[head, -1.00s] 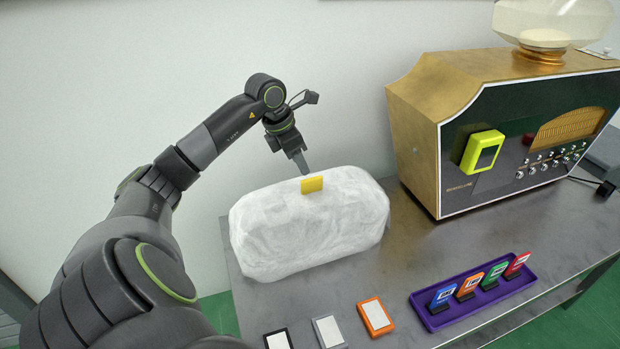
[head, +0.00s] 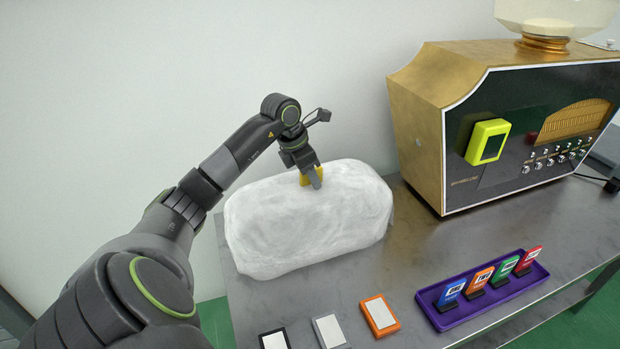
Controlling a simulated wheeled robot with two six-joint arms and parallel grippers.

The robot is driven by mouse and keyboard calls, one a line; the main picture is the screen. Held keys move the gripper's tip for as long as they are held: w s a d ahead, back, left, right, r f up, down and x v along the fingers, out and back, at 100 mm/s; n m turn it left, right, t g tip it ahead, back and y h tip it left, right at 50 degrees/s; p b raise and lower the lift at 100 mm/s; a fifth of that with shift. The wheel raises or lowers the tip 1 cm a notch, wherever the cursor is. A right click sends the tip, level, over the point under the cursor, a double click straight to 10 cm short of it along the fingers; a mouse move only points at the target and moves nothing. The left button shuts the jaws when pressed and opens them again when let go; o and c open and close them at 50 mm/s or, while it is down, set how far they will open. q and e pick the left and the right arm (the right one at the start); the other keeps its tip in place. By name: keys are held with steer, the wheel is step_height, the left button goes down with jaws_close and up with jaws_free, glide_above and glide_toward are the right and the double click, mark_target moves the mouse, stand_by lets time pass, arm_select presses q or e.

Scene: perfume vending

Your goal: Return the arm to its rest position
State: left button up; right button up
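My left arm comes in from the left and reaches over a white rough-surfaced block (head: 300,225) on the table. My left gripper (head: 316,180) is at the block's top edge, right in front of a small yellow piece (head: 305,178) that stands there. The fingers partly cover the yellow piece. I cannot tell whether the gripper touches it or how far the fingers are apart. My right arm and gripper are not in view.
A gold and black machine (head: 510,125) with a lime-green framed card (head: 488,141) stands at the right. A purple tray (head: 487,302) holds several coloured cards. An orange-framed card (head: 380,315) and two others lie near the front. Bare table lies between block and tray.

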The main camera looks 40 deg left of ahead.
arm_select(q)
steer(key=shift+s+f, duration=0.15)
steer(key=shift+f, duration=0.3)
steer(key=shift+d, duration=0.15)
steer(key=c, duration=0.7)
steer(key=shift+r, duration=0.1)
steer(key=shift+r+p, duration=0.25)
steer(key=shift+p, duration=0.05)
jaws_close()
steer(key=shift+w+r+p, duration=0.3)
steer(key=shift+r, duration=0.35)
steer(key=shift+a, duration=0.25)
